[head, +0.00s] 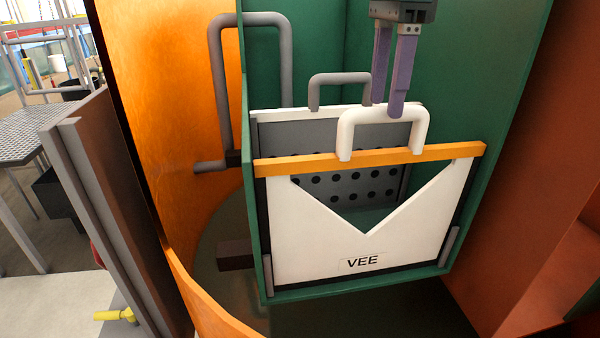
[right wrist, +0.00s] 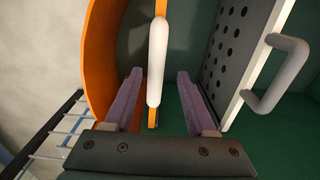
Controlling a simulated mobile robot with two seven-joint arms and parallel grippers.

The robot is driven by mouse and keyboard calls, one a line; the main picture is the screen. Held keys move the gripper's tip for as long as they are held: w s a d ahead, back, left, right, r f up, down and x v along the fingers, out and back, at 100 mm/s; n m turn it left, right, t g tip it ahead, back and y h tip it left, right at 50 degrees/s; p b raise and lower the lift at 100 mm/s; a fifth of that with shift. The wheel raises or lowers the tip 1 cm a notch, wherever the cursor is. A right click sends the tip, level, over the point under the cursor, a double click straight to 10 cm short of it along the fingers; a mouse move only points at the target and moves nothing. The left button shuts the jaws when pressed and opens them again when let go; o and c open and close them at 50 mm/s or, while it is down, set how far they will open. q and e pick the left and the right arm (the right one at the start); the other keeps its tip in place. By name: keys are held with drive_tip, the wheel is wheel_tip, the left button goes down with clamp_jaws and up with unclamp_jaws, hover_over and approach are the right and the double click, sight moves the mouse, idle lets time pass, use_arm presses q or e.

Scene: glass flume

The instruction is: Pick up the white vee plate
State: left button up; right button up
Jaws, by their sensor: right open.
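The white vee plate (head: 310,240) stands upright in the front of a green frame, with a V-shaped notch, a "VEE" label (head: 362,262) and an orange top bar (head: 290,163). Its white loop handle (head: 347,135) rises from that bar. My right gripper (head: 388,109) is open, pointing down at the handle's top. In the right wrist view, the handle (right wrist: 156,62) lies between the spread purple fingers of the gripper (right wrist: 157,76), with gaps on both sides. One fingertip overlaps the handle's top in the head view. My left gripper is not in view.
Behind the vee plate stands a grey perforated plate (head: 283,138) with a white top edge and grey handle (head: 340,77); it is close to one finger in the right wrist view. Green walls (head: 480,110) flank the plates. A grey bent pipe (head: 216,90) and curved orange wall (head: 165,100) are left.

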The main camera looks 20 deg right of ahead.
sight(380, 152)
wheel_tip(380, 152, down, 4)
drive_tip(key=b, duration=0.2)
drive_tip(key=shift+a+f+b, duration=0.1)
drive_tip(key=shift+f+b, duration=0.1)
drive_tip(key=shift+b, duration=0.2)
drive_tip(key=f+b, duration=0.1)
drive_tip(key=f, duration=0.2)
drive_tip(key=f+b, duration=0.1)
drive_tip(key=f, duration=0.1)
drive_tip(key=shift+s+b, duration=0.3)
drive_tip(key=shift+r, duration=0.1)
clamp_jaws()
idle(0.5)
